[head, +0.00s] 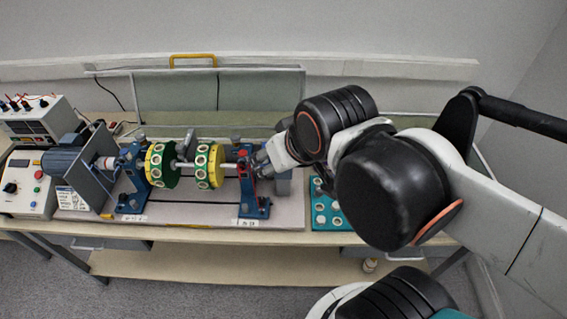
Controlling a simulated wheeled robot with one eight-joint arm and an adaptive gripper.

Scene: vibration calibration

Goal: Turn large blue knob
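A vibration rig stands on the bench, with a blue left bearing stand (133,178) and a blue right bearing stand (252,195) carrying a shaft with two green-and-yellow discs. Small blue parts sit on both stands, but they are too small for me to say which is the large blue knob. My gripper (262,160) is at the upper part of the right stand, at its right side. The fingertips are small and overlap the stand, so contact and opening cannot be made out. My wrist and arm hide part of the bench to the right.
A blue motor (62,162) stands behind a grey plate at the left. A control box (28,188) with a black dial and a power supply (34,119) are at the far left. A teal tray (322,210) lies right of the rig. A clear screen stands behind.

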